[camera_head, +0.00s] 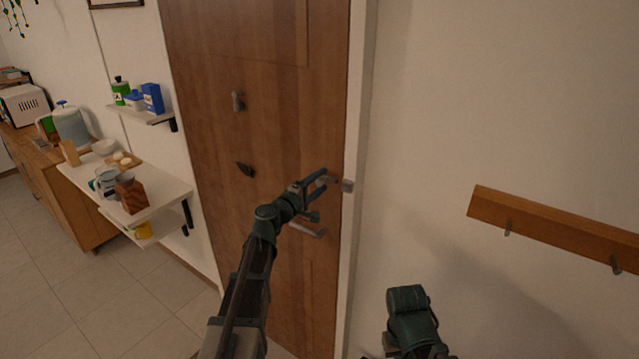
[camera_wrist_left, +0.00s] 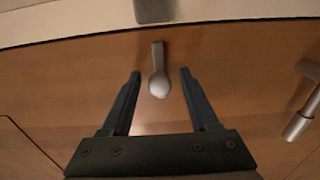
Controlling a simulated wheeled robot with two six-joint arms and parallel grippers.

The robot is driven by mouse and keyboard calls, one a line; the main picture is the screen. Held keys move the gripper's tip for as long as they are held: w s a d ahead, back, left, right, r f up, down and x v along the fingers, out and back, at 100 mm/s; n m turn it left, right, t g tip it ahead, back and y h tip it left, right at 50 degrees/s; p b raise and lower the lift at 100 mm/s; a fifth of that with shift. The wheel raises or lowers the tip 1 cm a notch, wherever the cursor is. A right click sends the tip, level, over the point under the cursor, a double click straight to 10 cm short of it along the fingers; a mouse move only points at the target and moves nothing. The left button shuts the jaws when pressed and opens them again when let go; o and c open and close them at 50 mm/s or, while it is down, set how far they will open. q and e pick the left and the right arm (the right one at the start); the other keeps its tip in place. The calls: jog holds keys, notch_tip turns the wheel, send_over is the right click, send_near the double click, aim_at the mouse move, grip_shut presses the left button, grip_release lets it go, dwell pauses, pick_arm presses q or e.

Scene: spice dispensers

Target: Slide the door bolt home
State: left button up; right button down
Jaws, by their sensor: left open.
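The door bolt (camera_wrist_left: 158,84) is a short grey bar with a rounded knob on the brown wooden door (camera_head: 275,130). In the left wrist view the bar points up at the light metal keeper (camera_wrist_left: 154,10) on the frame, with a gap between them. The keeper also shows in the head view (camera_head: 347,186). My left gripper (camera_head: 322,192) is open in front of the door near its right edge. In the left wrist view its fingers (camera_wrist_left: 160,73) stand either side of the knob, apart from it. My right arm shows at the bottom, its fingers out of sight.
A lever door handle (camera_head: 306,229) sits just below my left gripper and shows in the left wrist view (camera_wrist_left: 302,115). A wooden hook rail (camera_head: 560,230) is on the right wall. Shelves with kitchen things (camera_head: 150,190) stand left.

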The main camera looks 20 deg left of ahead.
pick_arm(q)
grip_shut()
dwell(0.3)
dwell(1.1)
